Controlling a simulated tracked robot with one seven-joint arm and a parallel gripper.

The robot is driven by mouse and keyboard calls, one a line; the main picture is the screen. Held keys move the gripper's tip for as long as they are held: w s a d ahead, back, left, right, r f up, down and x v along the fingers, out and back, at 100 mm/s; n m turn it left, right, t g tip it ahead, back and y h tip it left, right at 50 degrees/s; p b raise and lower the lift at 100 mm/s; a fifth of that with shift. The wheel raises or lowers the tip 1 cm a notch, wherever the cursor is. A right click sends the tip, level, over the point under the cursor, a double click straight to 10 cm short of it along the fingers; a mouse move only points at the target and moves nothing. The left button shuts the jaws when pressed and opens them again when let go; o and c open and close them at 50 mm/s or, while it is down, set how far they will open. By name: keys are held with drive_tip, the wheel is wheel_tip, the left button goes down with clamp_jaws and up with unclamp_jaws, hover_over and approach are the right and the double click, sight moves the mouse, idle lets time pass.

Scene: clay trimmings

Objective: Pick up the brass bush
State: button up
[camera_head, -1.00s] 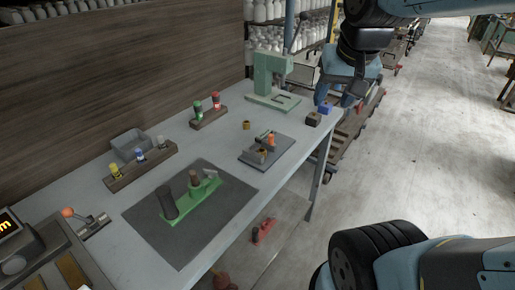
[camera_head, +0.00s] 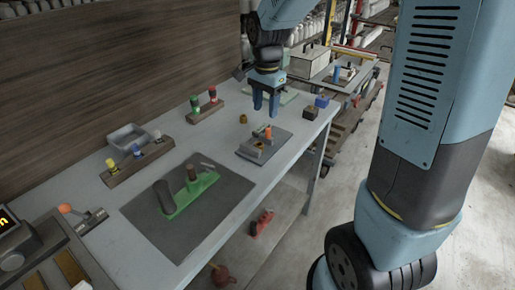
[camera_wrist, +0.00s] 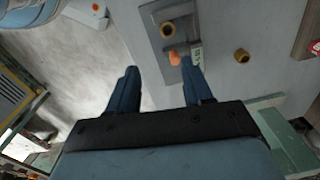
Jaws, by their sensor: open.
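A small brass bush (camera_head: 243,118) stands alone on the grey bench top; it also shows in the wrist view (camera_wrist: 242,55), to the right of my fingers. A similar brass ring (camera_wrist: 168,29) sits on the grey fixture plate (camera_head: 282,139), beside an orange-knobbed clamp (camera_wrist: 175,58). I cannot tell from looks alone which one the task names. My gripper (camera_head: 265,107) is open and empty above the bench, fingers pointing down. In the head view it is to the right of the loose bush. In the wrist view the gripper (camera_wrist: 158,68) has the fixture beyond its fingertips.
A block with red and green plugs (camera_head: 204,107) stands near the wall. A dark block (camera_head: 311,113) and a blue block (camera_head: 321,101) sit by the right bench edge. The bench around the loose bush is clear.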

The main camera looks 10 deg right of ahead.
sight(261, 144)
drive_tip(key=shift+m, duration=0.3)
drive_tip(key=f, duration=1)
drive_tip(key=w+a+f, duration=0.1)
drive_tip(key=f, duration=0.4)
drive_tip(key=shift+c, duration=0.2)
clamp_jaws()
